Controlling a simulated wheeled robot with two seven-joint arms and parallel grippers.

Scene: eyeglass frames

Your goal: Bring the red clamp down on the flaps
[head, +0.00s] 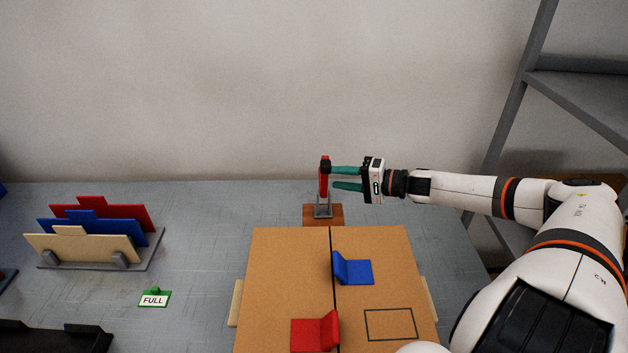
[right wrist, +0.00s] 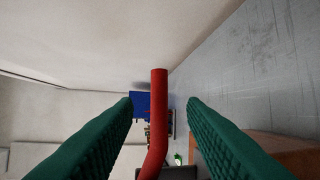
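The red clamp (head: 324,180) stands upright on a small brown block (head: 337,214) behind the box. The closed tan box flaps (head: 285,265) meet at a dark seam in the head view. My right gripper (head: 332,178) comes from the right with its green fingertips at the clamp's handle. In the right wrist view the red handle (right wrist: 159,105) rises between the two open fingers (right wrist: 160,104), with gaps on both sides. I cannot tell how deep it sits between them. My left gripper is not in view.
A red bracket (head: 312,334) and a blue bracket (head: 355,271) sit on the flaps near the seam. A rack of red, blue and cream panels (head: 85,248) stands at left, near a green FULL sign (head: 154,299). A grey shelf (head: 580,100) stands at right.

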